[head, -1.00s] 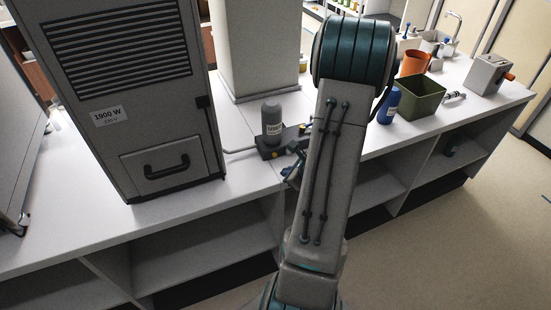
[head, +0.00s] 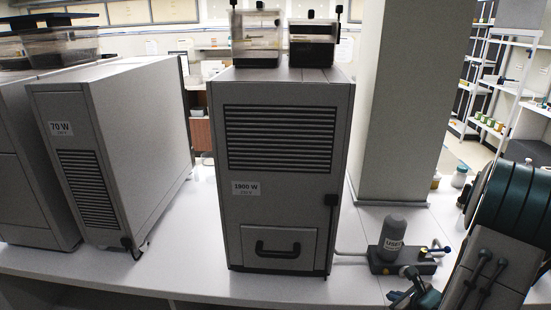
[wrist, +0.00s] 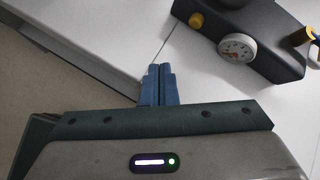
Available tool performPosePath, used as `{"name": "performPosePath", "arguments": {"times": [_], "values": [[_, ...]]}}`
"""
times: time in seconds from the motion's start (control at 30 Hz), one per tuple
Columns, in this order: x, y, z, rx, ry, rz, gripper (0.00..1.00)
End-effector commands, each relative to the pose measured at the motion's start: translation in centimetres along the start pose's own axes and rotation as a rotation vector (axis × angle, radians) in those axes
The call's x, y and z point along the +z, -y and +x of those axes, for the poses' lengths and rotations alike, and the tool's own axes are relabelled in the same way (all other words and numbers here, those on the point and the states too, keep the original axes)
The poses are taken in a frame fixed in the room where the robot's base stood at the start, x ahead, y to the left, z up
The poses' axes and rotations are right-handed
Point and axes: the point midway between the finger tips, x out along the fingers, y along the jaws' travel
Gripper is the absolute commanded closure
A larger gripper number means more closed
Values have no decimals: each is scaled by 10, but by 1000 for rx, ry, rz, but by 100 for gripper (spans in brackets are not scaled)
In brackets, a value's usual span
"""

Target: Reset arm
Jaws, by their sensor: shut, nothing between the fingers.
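My gripper shows in the wrist view (wrist: 158,84) with its two blue fingers pressed together and nothing between them. It is over the white counter (wrist: 215,90), near the counter's front edge. A black block with a round dial (wrist: 237,47) lies ahead and to the right of the fingers, apart from them. In the head view my arm fills the lower right.
A machine labelled 70 W (head: 120,150) stands further left. A square pillar (head: 412,100) rises behind the bottle. White shelves (head: 500,90) stand at the back right. Bare counter (head: 180,250) lies between the machines.

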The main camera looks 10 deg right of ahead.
Motion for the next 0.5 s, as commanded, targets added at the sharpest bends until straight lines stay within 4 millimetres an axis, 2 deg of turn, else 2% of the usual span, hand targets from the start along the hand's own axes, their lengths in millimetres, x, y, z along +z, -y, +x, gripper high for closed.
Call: {"name": "performPosePath", "arguments": {"times": [0.07, 0.17, 0.3, 0.4, 0.5], "values": [[17, -7, -1, 29, 20, -64, 100], [53, -27, -6, 105, 63, -227, 100], [112, -78, -23, 264, 144, -573, 100], [142, -117, -41, 377, 189, -829, 100], [161, -154, -63, 481, 225, -1087, 100]]}}
